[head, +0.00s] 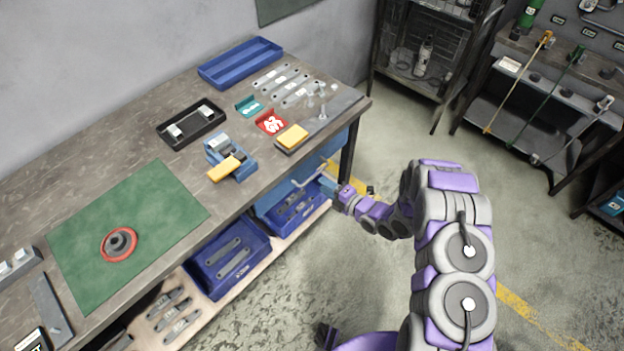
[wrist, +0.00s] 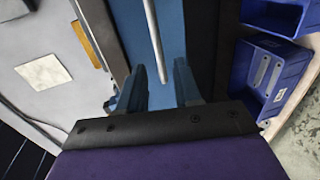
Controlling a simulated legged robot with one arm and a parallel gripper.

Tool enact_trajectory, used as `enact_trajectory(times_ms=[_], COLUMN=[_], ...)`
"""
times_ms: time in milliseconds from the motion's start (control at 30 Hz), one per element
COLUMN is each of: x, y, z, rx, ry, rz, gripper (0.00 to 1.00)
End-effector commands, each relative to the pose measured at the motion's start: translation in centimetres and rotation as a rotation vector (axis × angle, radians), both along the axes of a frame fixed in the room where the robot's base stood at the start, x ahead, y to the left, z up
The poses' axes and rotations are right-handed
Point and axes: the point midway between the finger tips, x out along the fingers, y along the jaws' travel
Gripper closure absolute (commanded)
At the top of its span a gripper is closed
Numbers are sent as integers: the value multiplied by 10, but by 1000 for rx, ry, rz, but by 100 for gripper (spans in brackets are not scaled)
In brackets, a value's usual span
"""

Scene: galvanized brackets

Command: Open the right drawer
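The right drawer is blue and sits under the bench top at its right end; part of its front (head: 338,142) shows in the head view. Its front (wrist: 184,25) also shows in the wrist view, crossed by a pale bar handle (wrist: 152,35). The handle (head: 306,178) is partly hidden by my gripper in the head view. My gripper (head: 331,187) is at the handle's near end. In the wrist view my gripper (wrist: 160,70) has its two blue fingers apart, with the bar between them and a gap on the right. The drawer looks shut.
Blue bins (head: 228,262) with grey brackets stand on the shelf below. Floor to the right is clear.

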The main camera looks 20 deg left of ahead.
Motion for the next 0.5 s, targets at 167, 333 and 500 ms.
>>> enact_trajectory(times_ms=[167, 333, 500], x=[9, 20, 24], y=[31, 51, 59], z=[-9, -12, -13], rx=[-3, 0, 1], ry=[1, -3, 0], rz=[5, 3, 1], gripper=[67, 67, 67])
